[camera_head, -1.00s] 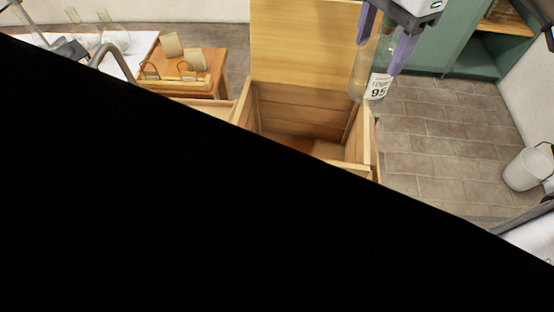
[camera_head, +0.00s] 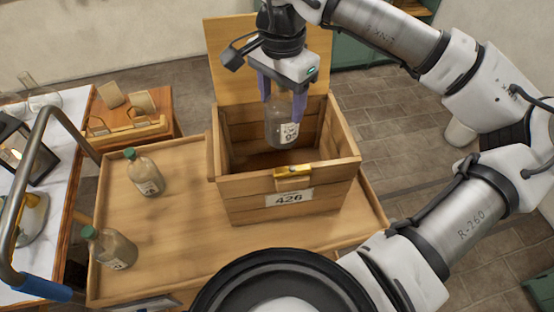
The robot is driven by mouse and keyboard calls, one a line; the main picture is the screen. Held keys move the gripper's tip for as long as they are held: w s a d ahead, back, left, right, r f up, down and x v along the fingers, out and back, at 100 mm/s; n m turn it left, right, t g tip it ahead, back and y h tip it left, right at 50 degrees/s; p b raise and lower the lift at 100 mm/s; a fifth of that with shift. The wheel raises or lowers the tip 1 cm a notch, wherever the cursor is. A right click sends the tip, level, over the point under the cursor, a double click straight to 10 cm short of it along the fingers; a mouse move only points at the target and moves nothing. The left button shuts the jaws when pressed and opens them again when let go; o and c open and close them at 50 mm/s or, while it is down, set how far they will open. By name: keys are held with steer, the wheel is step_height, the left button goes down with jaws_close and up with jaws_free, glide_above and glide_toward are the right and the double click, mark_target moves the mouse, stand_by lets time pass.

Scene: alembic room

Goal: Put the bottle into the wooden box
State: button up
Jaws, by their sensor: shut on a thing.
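The wooden box (camera_head: 245,200) stands on a wooden tray-like cart top, its lid raised at the back. A gold latch and a label reading 426 are on its front. My gripper (camera_head: 279,95) points down over the box opening, its purple fingers shut on a clear glass bottle (camera_head: 281,122) with a white label reading 95. The bottle hangs upright within the outline of the opening; its lower part appears at or below the rim level, but its exact depth is hard to tell. The gripper covers the bottle's top.
Two green-capped bottles stand on the cart top (camera_head: 190,245): one (camera_head: 145,173) left of the box, another (camera_head: 110,248) at the front left corner. The cart's metal handle (camera_head: 35,150) rises at the left. A table with glassware (camera_head: 42,95) is beyond.

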mark_target(281, 115)
step_height(281, 115, down, 16)
steer(key=p, duration=0.2)
steer(key=shift+p, duration=0.3)
steer(key=shift+f, duration=0.2)
steer(key=o, duration=1.6)
steer(key=shift+o, duration=0.2)
steer(key=shift+r, duration=0.2)
step_height(281, 115, up, 12)
steer(key=shift+b, duration=1.05)
